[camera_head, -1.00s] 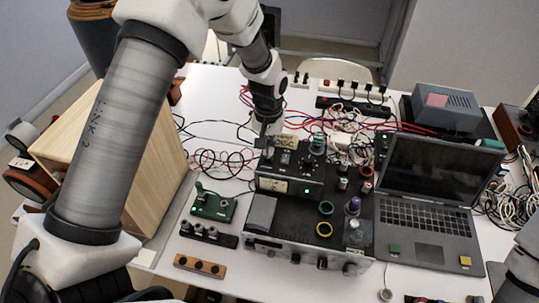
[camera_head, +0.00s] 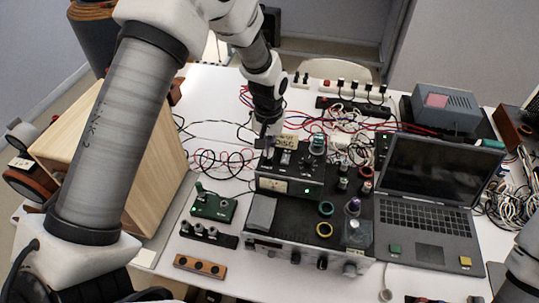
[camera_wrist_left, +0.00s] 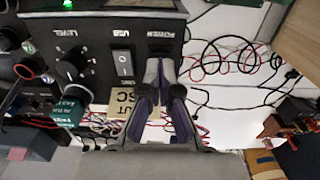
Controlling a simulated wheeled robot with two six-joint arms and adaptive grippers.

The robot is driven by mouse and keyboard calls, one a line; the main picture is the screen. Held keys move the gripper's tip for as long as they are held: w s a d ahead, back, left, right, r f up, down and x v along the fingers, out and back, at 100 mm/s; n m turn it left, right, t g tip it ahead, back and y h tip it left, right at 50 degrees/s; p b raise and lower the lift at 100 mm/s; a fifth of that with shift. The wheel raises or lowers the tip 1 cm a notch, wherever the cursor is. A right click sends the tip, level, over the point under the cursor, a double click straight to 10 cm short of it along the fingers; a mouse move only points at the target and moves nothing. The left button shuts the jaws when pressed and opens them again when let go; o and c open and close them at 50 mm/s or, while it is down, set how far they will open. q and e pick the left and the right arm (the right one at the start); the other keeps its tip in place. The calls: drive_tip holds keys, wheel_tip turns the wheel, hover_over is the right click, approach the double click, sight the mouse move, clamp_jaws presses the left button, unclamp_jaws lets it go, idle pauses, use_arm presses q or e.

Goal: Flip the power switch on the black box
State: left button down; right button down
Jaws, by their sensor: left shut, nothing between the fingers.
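The black box (camera_head: 290,188) stands in the middle of the white table, with a meter and a lit green light on its front. In the left wrist view its top panel (camera_wrist_left: 95,22) carries the labels LEVEL, USB and POWER. A grey rocker switch (camera_wrist_left: 122,64) sits under USB. The power switch (camera_wrist_left: 160,50) under POWER is mostly hidden by my fingertips, so its position cannot be told. My left gripper (camera_head: 267,130) is at the back left of the box. Its closed, empty fingertips (camera_wrist_left: 160,66) are at the power switch; contact cannot be told.
A level knob (camera_wrist_left: 73,67) and a small tan label (camera_wrist_left: 122,101) are close to the fingers. An open laptop (camera_head: 430,205) stands right of the box. A green board (camera_head: 213,207) and a wooden speaker (camera_head: 130,165) are to the left. Loose cables (camera_head: 225,160) lie behind.

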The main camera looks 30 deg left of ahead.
sight(268, 158)
use_arm(q)
drive_tip(key=shift+f+b, duration=0.5)
drive_tip(key=shift+f, duration=0.65)
idle(0.4)
drive_tip(key=shift+r, duration=0.1)
wheel_tip(268, 158, up, 2)
drive_tip(key=shift+w+r+p, duration=0.1)
drive_tip(key=shift+r+p, duration=0.05)
drive_tip(key=shift+p, duration=1.05)
wheel_tip(268, 158, up, 4)
drive_tip(key=p, duration=0.3)
drive_tip(key=shift+r+p, duration=0.25)
drive_tip(key=shift+p, duration=0.15)
